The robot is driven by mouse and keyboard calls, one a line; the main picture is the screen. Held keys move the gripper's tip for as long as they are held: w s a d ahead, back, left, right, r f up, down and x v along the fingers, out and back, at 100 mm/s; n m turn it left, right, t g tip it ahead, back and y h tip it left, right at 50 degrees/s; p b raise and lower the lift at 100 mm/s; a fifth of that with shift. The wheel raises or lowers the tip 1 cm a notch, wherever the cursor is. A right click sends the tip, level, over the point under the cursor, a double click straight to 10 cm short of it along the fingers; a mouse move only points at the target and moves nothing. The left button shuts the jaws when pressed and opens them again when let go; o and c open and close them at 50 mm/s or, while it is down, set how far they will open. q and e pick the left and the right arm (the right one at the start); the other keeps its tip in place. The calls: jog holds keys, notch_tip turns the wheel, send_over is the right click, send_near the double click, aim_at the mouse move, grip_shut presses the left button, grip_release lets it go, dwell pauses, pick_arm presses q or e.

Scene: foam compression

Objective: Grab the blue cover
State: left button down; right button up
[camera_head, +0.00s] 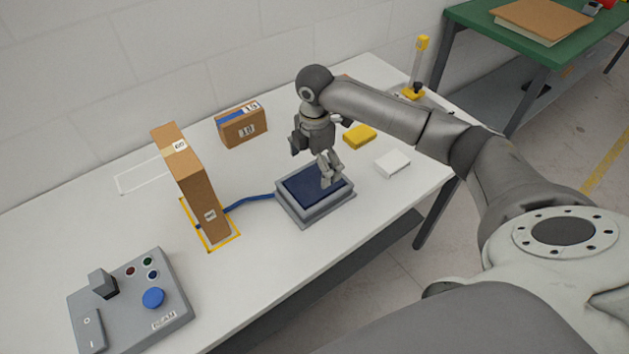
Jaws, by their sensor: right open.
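The blue cover (304,186) is a dark blue flat panel lying on top of a grey box-shaped base (307,213) on the white table. My right gripper (329,181) points down over the right part of the cover, its fingers open. Its fingertips are at or just above the cover's surface; I cannot tell whether they touch. The gripper hides a part of the cover's right side. My left gripper is not in view.
A tall cardboard box (192,185) stands left of the base, with a blue hose (250,203) between them. A smaller box (241,125), a yellow block (360,136) and a white block (392,163) are nearby. A control panel (130,305) sits front left.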

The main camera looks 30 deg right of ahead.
aim_at(316, 180)
jog(key=f, duration=0.1)
jog(key=f+p, duration=0.1)
jog(key=f, duration=0.1)
jog(key=shift+s+d+f, duration=0.15)
jog(key=shift+s+f, duration=0.05)
jog(key=shift+f, duration=0.7)
jog(key=shift+c, duration=0.6)
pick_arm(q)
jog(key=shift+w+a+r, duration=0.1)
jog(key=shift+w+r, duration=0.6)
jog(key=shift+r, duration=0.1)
pick_arm(e)
jog(key=c, duration=0.8)
